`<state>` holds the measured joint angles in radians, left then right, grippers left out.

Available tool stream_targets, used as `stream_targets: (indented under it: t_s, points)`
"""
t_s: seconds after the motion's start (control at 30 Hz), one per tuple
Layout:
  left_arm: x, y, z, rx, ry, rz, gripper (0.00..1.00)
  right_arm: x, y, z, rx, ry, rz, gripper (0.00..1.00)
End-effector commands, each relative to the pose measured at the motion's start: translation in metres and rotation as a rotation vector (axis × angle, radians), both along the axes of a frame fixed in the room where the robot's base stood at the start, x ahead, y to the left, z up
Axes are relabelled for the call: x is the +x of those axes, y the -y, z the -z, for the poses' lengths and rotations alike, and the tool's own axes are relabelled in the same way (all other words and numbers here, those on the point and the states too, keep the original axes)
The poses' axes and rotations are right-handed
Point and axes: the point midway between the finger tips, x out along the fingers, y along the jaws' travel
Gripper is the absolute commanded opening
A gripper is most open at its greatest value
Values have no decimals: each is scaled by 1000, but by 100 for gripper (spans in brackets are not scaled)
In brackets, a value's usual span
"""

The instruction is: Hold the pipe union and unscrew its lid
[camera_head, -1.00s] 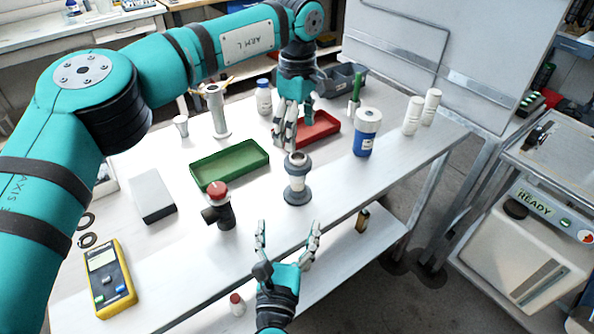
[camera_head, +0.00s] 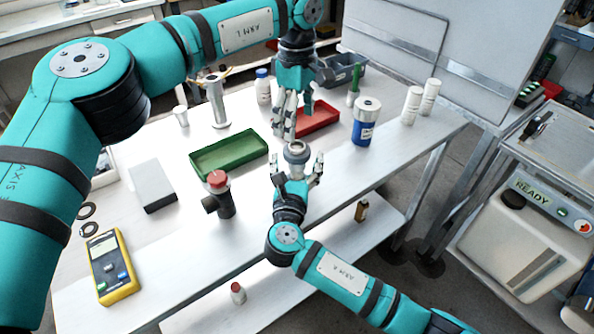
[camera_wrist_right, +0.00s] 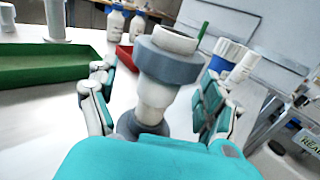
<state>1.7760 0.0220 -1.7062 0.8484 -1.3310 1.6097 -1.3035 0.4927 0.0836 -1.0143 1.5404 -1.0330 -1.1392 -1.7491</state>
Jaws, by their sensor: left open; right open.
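The pipe union (camera_head: 297,150) stands upright on the bench, pale with a wide grey collar near its top. In the right wrist view the pipe union (camera_wrist_right: 168,62) rises between the fingers, its grey collar above a pale neck and a grey foot. My right gripper (camera_head: 297,164) is open, with one finger on each side of the union; in the wrist view gaps show beside the neck. The right hand hides the union's lower part in the head view. My left gripper (camera_head: 291,128) is open, pointing down just above and behind the union's top.
A green tray (camera_head: 229,165) and a red tray (camera_head: 325,121) lie behind. A blue-and-white container (camera_head: 366,121) stands right of the union. A black pipe fitting with a red cap (camera_head: 218,181) stands close on the left. A yellow meter (camera_head: 111,267) lies front left.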

Motion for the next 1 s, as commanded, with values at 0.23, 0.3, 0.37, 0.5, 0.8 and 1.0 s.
stream_targets:
  t_s: [0.23, 0.3, 0.37, 0.5, 0.8, 1.0]
  points:
    - [0, 0, 0, 0, 0, 0, 77, 6, 0, 0, 1, -1, -1, 83]
    - [0, 0, 0, 0, 0, 0, 77, 6, 0, 0, 1, -1, -1, 83]
    - [0, 0, 0, 0, 0, 0, 77, 6, 0, 0, 1, -1, -1, 83]
    - [0, 0, 0, 0, 0, 0, 77, 6, 1, 0, 0, 0, -1, 66]
    - [0, 0, 0, 0, 0, 0, 77, 6, 1, 0, 0, 0, -1, 26]
    - [0, 0, 0, 0, 0, 0, 77, 6, 1, 0, 0, -1, -1, 0]
